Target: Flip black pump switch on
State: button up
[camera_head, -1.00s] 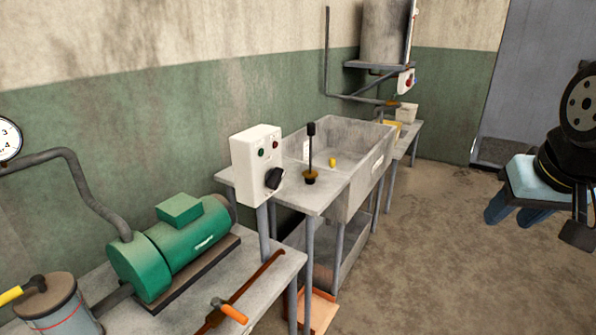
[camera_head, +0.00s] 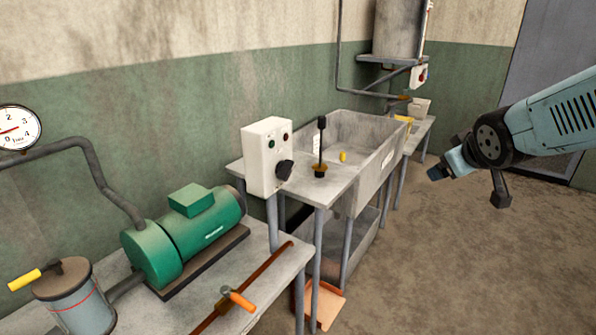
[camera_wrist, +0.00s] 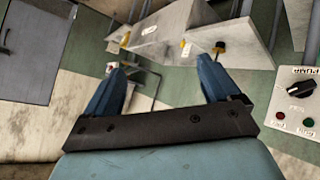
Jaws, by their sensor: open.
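The black pump switch (camera_head: 284,170) is a rotary knob on the lower right of the front of a white control box (camera_head: 262,158). The box also carries a green and a red light. In the wrist view the same black switch (camera_wrist: 298,89) shows at the right edge, with the box partly cut off and the lights below the knob. My gripper (camera_head: 437,174) is to the right of the box in the head view, well apart from it. The wrist view shows its two blue fingers (camera_wrist: 163,62) spread apart with nothing between them.
A green pump (camera_head: 185,235) stands on the near bench with an orange-handled valve (camera_head: 238,298). A thin upright black-topped rod (camera_head: 322,145) stands close to the right of the box. A concrete sink (camera_head: 375,165) lies behind. The floor at right is open.

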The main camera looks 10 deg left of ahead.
jog(key=w+a+f+n+t+y, duration=0.1)
jog(key=w+a+f+n+y, duration=0.15)
jog(key=w+a, duration=0.25)
jog(key=n+g+y, duration=0.4)
jog(key=n+y, duration=0.8)
jog(key=y, duration=0.2)
send_near(290, 171)
jog(key=x, duration=0.9)
jog(key=shift+w+a+f, duration=0.1)
jog(key=shift+a, duration=0.2)
jog(key=c, duration=1.1)
